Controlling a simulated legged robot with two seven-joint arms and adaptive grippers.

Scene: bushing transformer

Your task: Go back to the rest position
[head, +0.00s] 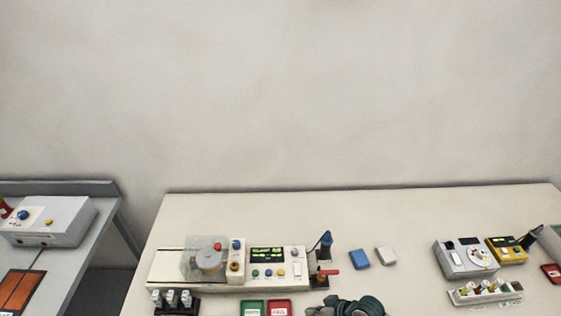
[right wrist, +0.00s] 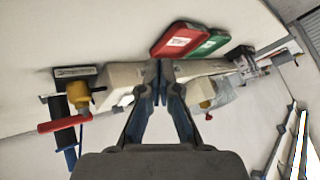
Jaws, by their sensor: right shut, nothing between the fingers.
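My right gripper (head: 318,311) shows at the bottom edge of the head view, with part of my dark arm beside it. It is low over the front of the table, to the right of the red tray. In the right wrist view the fingers of my right gripper (right wrist: 160,68) meet at their tips, with nothing visible between them. My left gripper is not in view.
A transformer test unit (head: 268,268) stands behind the right gripper, with a red-handled lever (head: 328,272) at its right end. A green tray (head: 251,307) and a red tray (head: 279,307) lie in front. A grey device (head: 465,258) stands right.

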